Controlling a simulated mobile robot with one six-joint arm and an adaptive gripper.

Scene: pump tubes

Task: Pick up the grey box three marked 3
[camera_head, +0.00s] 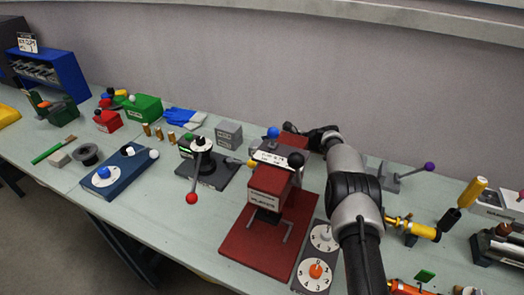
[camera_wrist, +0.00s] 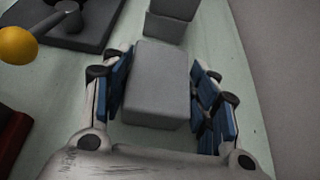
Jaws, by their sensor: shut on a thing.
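A plain grey box (camera_wrist: 158,88) sits between the two blue-padded fingers of my gripper (camera_wrist: 160,72) in the wrist view. My gripper is shut on it, one finger along each side. No number shows on the faces in sight. In the head view my gripper (camera_head: 315,138) is mostly hidden behind the red machine, and the held box cannot be made out there. A second grey box (camera_wrist: 170,22) stands just beyond the held one in the wrist view. A grey box with a label (camera_head: 228,133) stands on the bench in the head view; its label is too small to read.
The red machine (camera_head: 270,185) on its red base stands close in front of my gripper. A black-based device with a red-knobbed lever (camera_head: 203,165) is to its left. A yellow ball (camera_wrist: 18,45) shows at the left of the wrist view. The back wall is close behind.

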